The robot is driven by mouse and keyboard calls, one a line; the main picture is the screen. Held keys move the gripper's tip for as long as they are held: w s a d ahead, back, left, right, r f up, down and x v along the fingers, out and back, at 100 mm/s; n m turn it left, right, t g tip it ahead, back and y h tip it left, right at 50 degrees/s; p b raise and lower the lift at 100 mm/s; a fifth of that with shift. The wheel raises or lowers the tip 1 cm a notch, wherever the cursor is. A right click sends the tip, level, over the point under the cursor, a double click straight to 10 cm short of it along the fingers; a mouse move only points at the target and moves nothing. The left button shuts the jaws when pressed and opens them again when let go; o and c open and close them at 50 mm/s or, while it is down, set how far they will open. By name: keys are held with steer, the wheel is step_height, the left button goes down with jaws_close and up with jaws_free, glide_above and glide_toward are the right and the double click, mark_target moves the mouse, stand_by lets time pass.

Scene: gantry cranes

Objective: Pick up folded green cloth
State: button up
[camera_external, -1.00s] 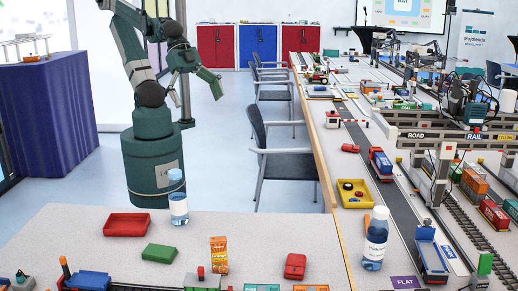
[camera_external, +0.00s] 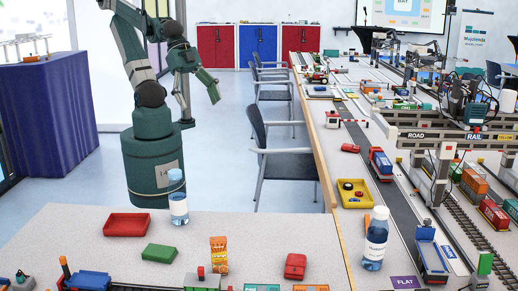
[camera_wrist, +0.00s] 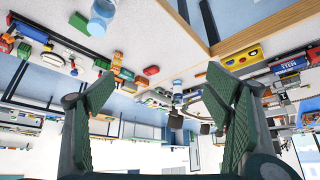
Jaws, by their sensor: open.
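The folded green cloth (camera_external: 160,253) lies flat on the near light table, right of and a little nearer than a red tray (camera_external: 127,224). My gripper (camera_external: 213,93) hangs in the air beyond the table, high above the floor and well away from the cloth. Its fingers point down and to the right. In the wrist view my gripper (camera_wrist: 158,85) has its two green ribbed fingers wide apart with nothing between them.
A water bottle (camera_external: 178,197) stands upright behind the cloth. An orange box (camera_external: 219,255) and a red block (camera_external: 295,266) are to its right. A blue truck (camera_external: 88,281) and other toy vehicles line the front edge. A second bottle (camera_external: 375,240) stands on the right table.

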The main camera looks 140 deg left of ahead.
steer(key=w+d+f+m+g+b, duration=0.1)
steer(key=w+d+f+m+g, duration=0.15)
steer(key=w+d, duration=0.5)
steer(key=m+g+b, duration=0.3)
steer(key=m+g, duration=0.2)
steer(key=m, duration=0.3)
glide_above(159, 251)
steer(key=shift+t, duration=0.25)
steer(key=shift+s+d+f, duration=0.1)
steer(key=shift+f, duration=6.45)
steer(key=shift+s+f, duration=0.1)
steer(key=shift+f, duration=6.45)
steer(key=shift+f+b, duration=0.45)
steer(key=shift+f, duration=0.85)
steer(key=shift+w+f+b, duration=0.15)
steer(key=shift+f+b, duration=0.5)
steer(key=shift+f, duration=1.95)
